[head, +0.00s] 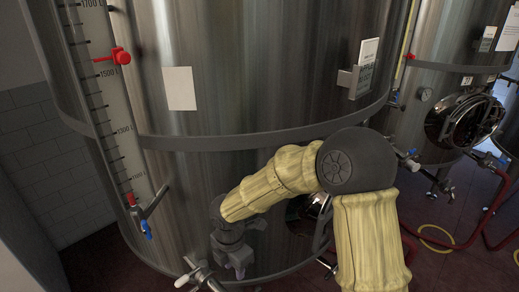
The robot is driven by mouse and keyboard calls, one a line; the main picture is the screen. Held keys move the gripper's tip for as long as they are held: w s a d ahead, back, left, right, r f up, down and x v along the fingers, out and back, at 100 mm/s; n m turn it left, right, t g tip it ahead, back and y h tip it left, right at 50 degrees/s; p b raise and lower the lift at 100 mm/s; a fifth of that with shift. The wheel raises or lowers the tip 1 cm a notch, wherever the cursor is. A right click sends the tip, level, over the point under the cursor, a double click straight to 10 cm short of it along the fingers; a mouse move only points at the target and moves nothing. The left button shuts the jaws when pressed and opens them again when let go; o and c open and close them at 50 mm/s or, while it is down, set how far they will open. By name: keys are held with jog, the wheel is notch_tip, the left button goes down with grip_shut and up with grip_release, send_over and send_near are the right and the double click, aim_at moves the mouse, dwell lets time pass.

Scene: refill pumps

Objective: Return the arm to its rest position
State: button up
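My arm, in yellow ribbed covers with a dark round elbow joint, rises from the bottom right of the head view and bends over to the left. My dark grey gripper (238,268) hangs at its end, low in front of the large steel tank (250,75). I see nothing clearly held in it. The fingers are small and dark against the tank, so I cannot tell whether they are open or shut. My forearm hides part of the tank's lower front and of a round hatch (302,214).
A pipe fitting (200,275) shows just below and left of my gripper. A level gauge (108,95) with a red marker (113,56) and a blue-handled valve (146,228) are at left. A second tank (440,120) and red hoses (490,215) are at right.

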jog(key=s+d+r+m, duration=0.2)
jog(key=d+m, duration=0.6)
jog(key=m, duration=0.1)
jog(key=s+d+r+m+t, duration=0.1)
jog(key=s+d+r+m, duration=0.1)
jog(key=d+m, duration=0.7)
jog(key=s+d+r+m+t, duration=0.1)
jog(key=s+d+r+m, duration=0.1)
jog(key=d+m, duration=0.6)
jog(key=shift+s+d+r+m, duration=0.2)
jog(key=shift+s+m, duration=0.1)
jog(key=shift+m, duration=0.7)
